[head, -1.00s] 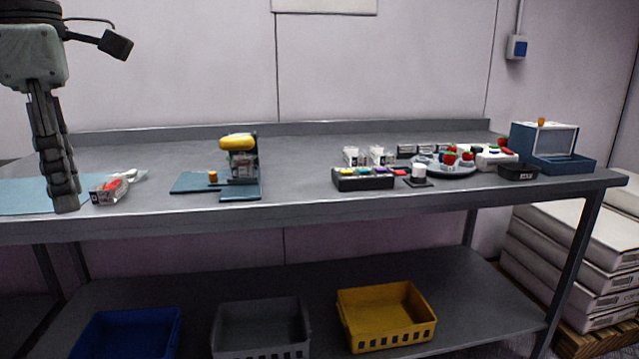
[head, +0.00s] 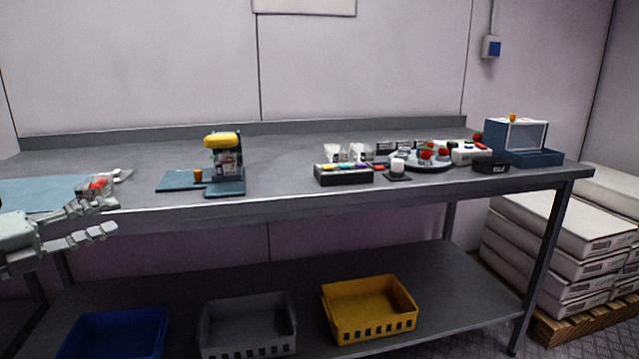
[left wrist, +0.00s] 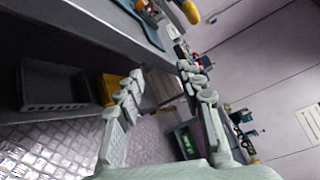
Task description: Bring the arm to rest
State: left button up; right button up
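My left gripper (head: 112,218) is at the left edge of the head view, in front of the table's front edge, with its fingers pointing right. Its two fingers are spread apart with nothing between them. The left wrist view also shows the open gripper (left wrist: 165,80), with the floor and table parts beyond it. A clear punnet with red berries (head: 100,186) lies on the table just behind the upper finger, partly hidden by it. My right gripper is in neither view.
The steel table (head: 280,188) carries a yellow-topped device (head: 224,158), a black box with coloured buttons (head: 343,175), a round tray of red items (head: 428,166) and a blue box (head: 540,157). Blue (head: 115,335), grey (head: 248,325) and yellow (head: 369,309) crates sit on the lower shelf.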

pick_arm(q)
jog(key=a+f+n+t+y, duration=0.3)
jog(key=a+f+n+y, duration=0.4)
jog(key=f+n, duration=0.45)
jog(key=s+a+f+n+g+y, duration=0.1)
jog(key=s+f+n+g+y, duration=0.2)
jog(key=f, duration=0.6)
jog(key=s+a+f+n+g+y, duration=0.15)
jog(key=s+f+n, duration=0.3)
jog(key=f, duration=0.45)
jog(key=s+d+f+n+g+y, duration=0.1)
jog(key=s+d+f+n+g, duration=0.15)
jog(key=s+d+f, duration=0.35)
jog(key=s+d+f+n+g, duration=0.2)
jog(key=s+f+n, duration=0.2)
jog(key=f, duration=0.4)
jog(key=s+d+f+n+g+h, duration=0.1)
jog(key=s+d+f+g, duration=0.1)
jog(key=s+d+f, duration=0.2)
jog(key=s+d+f+n+g+h, duration=0.1)
jog(key=s+d+f+g, duration=0.2)
jog(key=s+d, duration=0.3)
jog(key=shift+s+d+f, duration=0.3)
jog(key=shift+d+f, duration=0.1)
jog(key=shift+d, duration=0.75)
